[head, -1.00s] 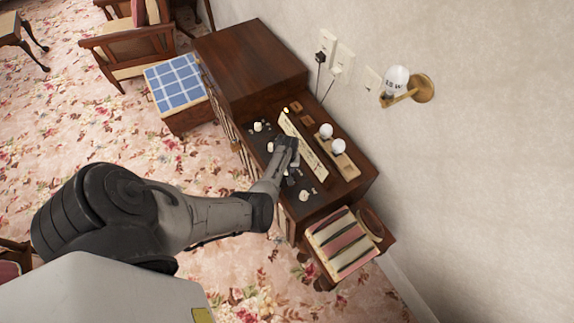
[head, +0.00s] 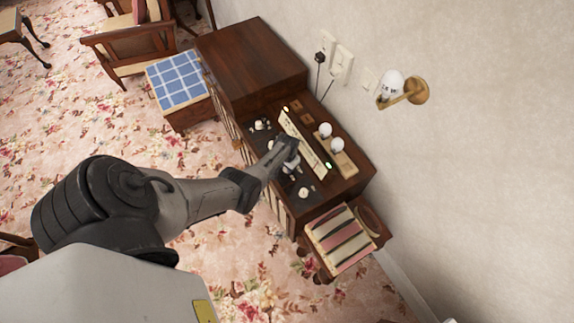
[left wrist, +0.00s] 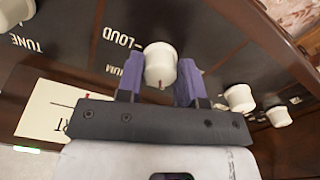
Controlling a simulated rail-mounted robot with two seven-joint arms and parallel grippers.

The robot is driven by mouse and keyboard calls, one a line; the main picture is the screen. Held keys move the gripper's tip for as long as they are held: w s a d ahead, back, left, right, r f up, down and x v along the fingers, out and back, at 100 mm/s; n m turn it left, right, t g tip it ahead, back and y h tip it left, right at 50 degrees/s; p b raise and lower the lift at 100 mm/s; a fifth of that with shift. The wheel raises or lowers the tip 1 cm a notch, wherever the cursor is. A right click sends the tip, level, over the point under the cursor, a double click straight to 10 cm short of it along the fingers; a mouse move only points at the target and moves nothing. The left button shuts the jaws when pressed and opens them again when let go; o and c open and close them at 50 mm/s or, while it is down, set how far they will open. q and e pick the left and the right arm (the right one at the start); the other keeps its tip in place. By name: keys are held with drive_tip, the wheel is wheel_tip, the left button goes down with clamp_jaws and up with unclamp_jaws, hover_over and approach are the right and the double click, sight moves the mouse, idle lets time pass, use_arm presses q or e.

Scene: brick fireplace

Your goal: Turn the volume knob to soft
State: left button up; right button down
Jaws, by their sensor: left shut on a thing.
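The volume knob (left wrist: 160,64) is a cream-white cylinder on the dark panel in the left wrist view. The word LOUD (left wrist: 123,38) is printed to its left, and a label ending in UM is partly covered. A small red mark shows on the knob's side towards my gripper. My left gripper (left wrist: 160,74) is shut on the knob, with one purple finger on each side. In the head view, my left gripper (head: 288,155) is over the wooden radio console (head: 346,186) and hides most of the knob. My right gripper is not in view.
Other knobs (left wrist: 239,97) stand to the right of the gripped one. A cream dial plate (head: 308,146) with a lit green light (head: 328,165) and white bulbs (head: 325,130) lie behind. A striped stool (head: 342,240) and a wall (head: 480,130) are close.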

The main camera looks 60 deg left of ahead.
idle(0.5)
use_arm(q)
drive_tip(key=o, duration=0.9)
drive_tip(key=shift+r, duration=0.1)
wheel_tip(320, 180, up, 14)
drive_tip(key=p, duration=0.5)
drive_tip(key=shift+f, duration=0.2)
